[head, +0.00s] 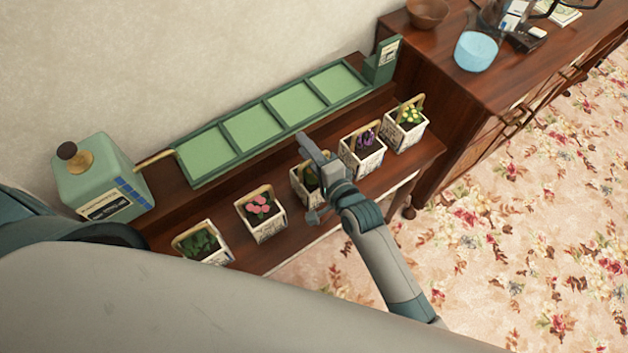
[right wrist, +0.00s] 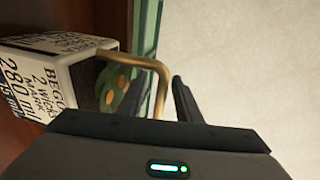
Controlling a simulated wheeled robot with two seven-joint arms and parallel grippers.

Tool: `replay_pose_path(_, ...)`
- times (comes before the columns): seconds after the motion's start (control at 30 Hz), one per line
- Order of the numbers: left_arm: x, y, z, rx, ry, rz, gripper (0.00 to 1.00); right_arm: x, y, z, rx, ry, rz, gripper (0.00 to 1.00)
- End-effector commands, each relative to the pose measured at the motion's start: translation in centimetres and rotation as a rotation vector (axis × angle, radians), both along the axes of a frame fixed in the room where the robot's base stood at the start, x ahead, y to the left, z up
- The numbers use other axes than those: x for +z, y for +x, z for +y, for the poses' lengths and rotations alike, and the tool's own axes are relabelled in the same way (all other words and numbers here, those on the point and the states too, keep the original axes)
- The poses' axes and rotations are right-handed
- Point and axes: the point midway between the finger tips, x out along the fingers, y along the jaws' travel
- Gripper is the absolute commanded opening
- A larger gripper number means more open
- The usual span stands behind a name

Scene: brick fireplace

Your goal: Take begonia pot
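The begonia pot (head: 300,192) is a white printed box planter with a tan handle, third from the left in the row on the wooden shelf, partly hidden by my right gripper. In the right wrist view the begonia pot (right wrist: 80,75) shows lettering starting "BEGO" and a dark green plant with orange spots. My right gripper (head: 313,174) is over this pot. In the right wrist view the fingers (right wrist: 158,100) are open and apart, with the handle (right wrist: 160,72) showing between them. I cannot tell whether they touch it. My left gripper is out of view.
A pink-flowered pot (head: 262,217) and a leafy pot (head: 203,246) stand left; purple (head: 363,155) and yellow (head: 405,130) ones stand right. A green tray (head: 258,125) and teal box (head: 92,175) lie behind. A wooden cabinet (head: 470,100) is at right.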

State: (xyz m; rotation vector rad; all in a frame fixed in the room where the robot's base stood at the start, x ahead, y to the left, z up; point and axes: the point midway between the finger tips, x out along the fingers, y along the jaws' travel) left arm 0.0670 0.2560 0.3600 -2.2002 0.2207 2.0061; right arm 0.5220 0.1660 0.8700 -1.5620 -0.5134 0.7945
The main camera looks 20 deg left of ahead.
Motion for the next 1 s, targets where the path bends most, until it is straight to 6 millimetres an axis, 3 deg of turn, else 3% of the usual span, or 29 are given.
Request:
replay_pose_path(0.27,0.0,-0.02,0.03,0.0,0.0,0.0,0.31,-0.01,0.0,-0.03,0.0,0.0,0.0,0.31)
replay_pose_path(0.4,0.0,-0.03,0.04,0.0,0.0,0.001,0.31,0.0,-0.01,-0.04,0.0,-0.001,0.001,0.0)
replay_pose_path(1.0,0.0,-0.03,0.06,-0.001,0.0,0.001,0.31,-0.05,-0.02,-0.05,0.0,-0.001,0.001,0.0)
